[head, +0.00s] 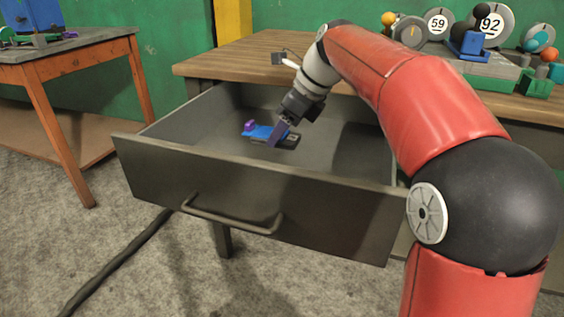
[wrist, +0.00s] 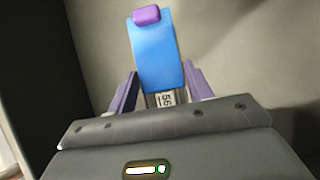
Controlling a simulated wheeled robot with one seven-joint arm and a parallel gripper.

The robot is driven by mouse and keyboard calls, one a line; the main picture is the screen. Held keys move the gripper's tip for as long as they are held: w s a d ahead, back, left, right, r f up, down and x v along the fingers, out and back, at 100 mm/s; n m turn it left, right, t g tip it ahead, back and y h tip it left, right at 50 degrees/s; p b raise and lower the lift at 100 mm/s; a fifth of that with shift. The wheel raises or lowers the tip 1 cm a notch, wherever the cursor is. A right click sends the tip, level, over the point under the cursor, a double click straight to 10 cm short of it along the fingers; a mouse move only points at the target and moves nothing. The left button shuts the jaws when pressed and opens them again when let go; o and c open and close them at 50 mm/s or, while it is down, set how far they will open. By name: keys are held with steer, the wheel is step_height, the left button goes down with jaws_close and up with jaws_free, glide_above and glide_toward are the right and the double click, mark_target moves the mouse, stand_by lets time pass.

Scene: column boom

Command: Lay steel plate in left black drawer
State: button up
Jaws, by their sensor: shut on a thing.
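The black drawer (head: 255,190) is pulled far out of the wooden bench, with its inside exposed. My gripper (head: 278,132) reaches down into it near the middle. Its purple fingers stand on either side of a flat blue plate (wrist: 155,55) with a purple block at its far end, and they are shut on it. The plate also shows in the head view (head: 262,132), low in the drawer. A pale patch with digits shows at its near end. No bare steel surface is clear on it. I cannot tell whether it touches the drawer floor.
The wooden bench top (head: 235,55) is behind the drawer, with numbered discs (head: 438,23) and other parts at the right. An orange-legged table (head: 75,60) stands at the left. The drawer floor around the plate looks clear.

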steer(key=shift+f+b, duration=0.7)
steer(key=shift+f, duration=2.35)
steer(key=o, duration=1.5)
steer(key=shift+f, duration=0.2)
steer(key=shift+c, duration=0.2)
steer(key=p+v, duration=0.2)
steer(key=v, duration=1)
steer(key=shift+r+p, duration=0.15)
steer(key=shift+p, duration=0.2)
